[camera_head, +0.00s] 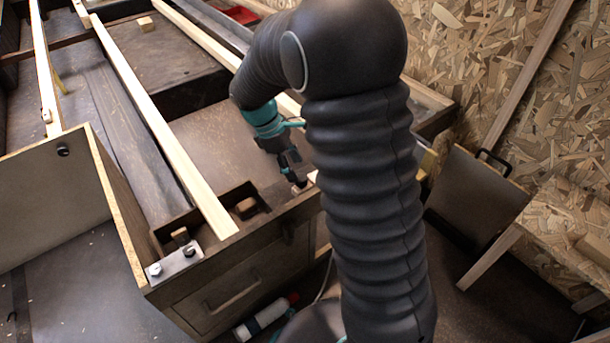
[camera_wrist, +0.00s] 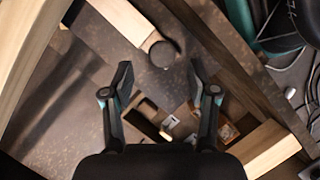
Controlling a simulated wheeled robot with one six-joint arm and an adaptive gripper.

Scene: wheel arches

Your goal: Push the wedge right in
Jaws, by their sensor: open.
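My gripper (camera_head: 294,172) reaches down at the right end of the dark wooden frame, its tips close to a small pale wooden piece (camera_head: 299,188). In the wrist view my gripper (camera_wrist: 160,80) has its two fingers wide apart with nothing between them. Beyond the tips, a pale wooden bar (camera_wrist: 124,17) ends beside a dark round knob (camera_wrist: 161,54). Small wooden blocks sit in dark recesses of the frame, one (camera_head: 246,207) near the middle and one (camera_head: 180,236) nearer the corner. I cannot tell for sure which piece is the wedge.
Long pale rails (camera_head: 165,135) cross the dark frame. A metal plate with bolts (camera_head: 174,264) is on its near corner. A chipboard wall (camera_head: 490,70) stands at the right, with a dark case (camera_head: 475,195) below. A white bottle (camera_head: 262,318) lies on the floor.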

